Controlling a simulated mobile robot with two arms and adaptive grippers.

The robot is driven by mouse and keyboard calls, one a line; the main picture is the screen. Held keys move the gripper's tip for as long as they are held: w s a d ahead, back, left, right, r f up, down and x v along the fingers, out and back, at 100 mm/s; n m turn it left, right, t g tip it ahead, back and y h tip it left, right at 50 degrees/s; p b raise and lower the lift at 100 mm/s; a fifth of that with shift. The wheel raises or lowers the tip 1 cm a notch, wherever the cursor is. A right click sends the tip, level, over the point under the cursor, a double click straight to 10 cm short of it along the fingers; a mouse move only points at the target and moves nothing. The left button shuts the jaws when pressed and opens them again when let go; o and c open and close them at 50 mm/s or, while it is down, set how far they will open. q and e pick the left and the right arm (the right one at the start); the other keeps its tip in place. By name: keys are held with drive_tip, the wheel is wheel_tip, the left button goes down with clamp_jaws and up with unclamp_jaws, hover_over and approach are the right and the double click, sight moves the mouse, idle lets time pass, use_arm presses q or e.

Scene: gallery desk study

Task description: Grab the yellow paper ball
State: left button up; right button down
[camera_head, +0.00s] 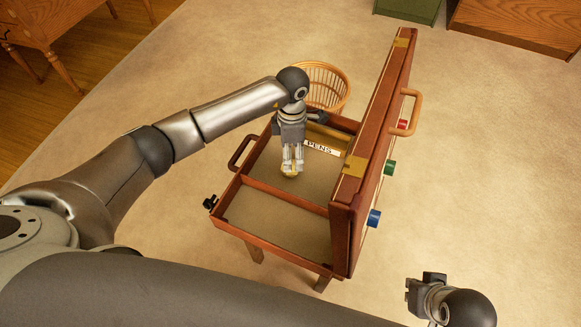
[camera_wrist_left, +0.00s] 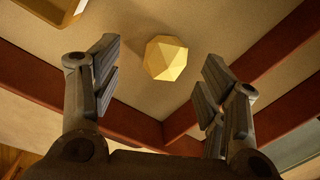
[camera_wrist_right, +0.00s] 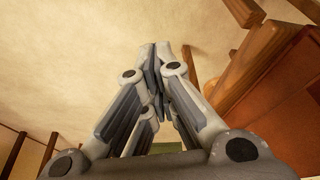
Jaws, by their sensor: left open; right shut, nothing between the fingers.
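The yellow paper ball (camera_head: 289,170) lies in the far compartment of the open wooden case, partly hidden by my left gripper (camera_head: 291,168) above it. In the left wrist view the ball (camera_wrist_left: 165,58) is faceted and shows between and beyond the spread fingers of my left gripper (camera_wrist_left: 168,75). The fingers are open and I see no contact with the ball. My right gripper (camera_head: 411,293) is off to the lower right, away from the case; in the right wrist view my right gripper (camera_wrist_right: 160,55) has its fingers closed together with nothing between them.
The case (camera_head: 270,259) has a divider (camera_head: 285,195) and a raised lid (camera_head: 372,150) on its right side. A label reading PENS (camera_head: 321,149) is in the far compartment. A wicker basket (camera_head: 330,84) stands behind. Carpet is clear to the right.

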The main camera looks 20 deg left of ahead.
use_arm(q)
drive_tip(key=f, duration=0.3)
drive_tip(key=s+f+b, duration=0.1)
drive_tip(key=shift+d+f, duration=0.2)
drive_tip(key=shift+f, duration=0.2)
drive_tip(key=shift+c, duration=0.3)
drive_tip(key=c, duration=0.8)
